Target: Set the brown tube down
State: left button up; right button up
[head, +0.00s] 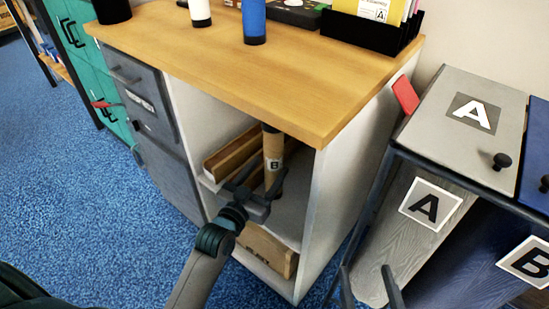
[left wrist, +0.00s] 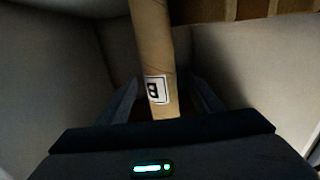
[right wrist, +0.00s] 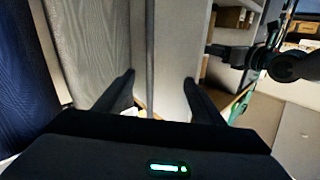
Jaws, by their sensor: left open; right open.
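The brown tube (head: 273,158) stands nearly upright inside the cabinet's open bay, with a dark cap at its top and a white "B" label. It also shows in the left wrist view (left wrist: 152,40). My left gripper (head: 256,184) is open, with a finger on each side of the tube's lower part. In the left wrist view the fingers (left wrist: 166,85) look apart from the tube.
Wooden pieces (head: 230,154) lie on the shelf beside the tube, and a box (head: 265,250) sits below. The wooden tabletop (head: 230,50) overhangs the bay. The cabinet's side wall (head: 335,190) is close on the right. A grey "A" lid (head: 460,125) is further right.

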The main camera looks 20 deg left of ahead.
aim_at(269, 167)
pick_arm(q)
jog(key=shift+s+a, duration=0.15)
jog(key=shift+s, duration=0.95)
jog(key=shift+s+a, duration=0.15)
jog(key=shift+s, duration=0.9)
pick_arm(e)
jog(key=shift+d+f+g+h, duration=0.15)
jog(key=shift+f+g+h, duration=0.15)
jog(key=shift+f+g, duration=0.45)
jog(key=shift+f, duration=0.1)
pick_arm(q)
jog(key=s+d+g+h, duration=0.1)
jog(key=s+d, duration=0.5)
jog(key=s, duration=0.3)
jog(key=s+d+m+g+h, duration=0.1)
jog(key=s+d+h, duration=0.1)
jog(key=s+d, duration=0.4)
jog(key=s, duration=0.3)
jog(key=shift+d+f, duration=0.25)
jog(key=shift+d, duration=0.15)
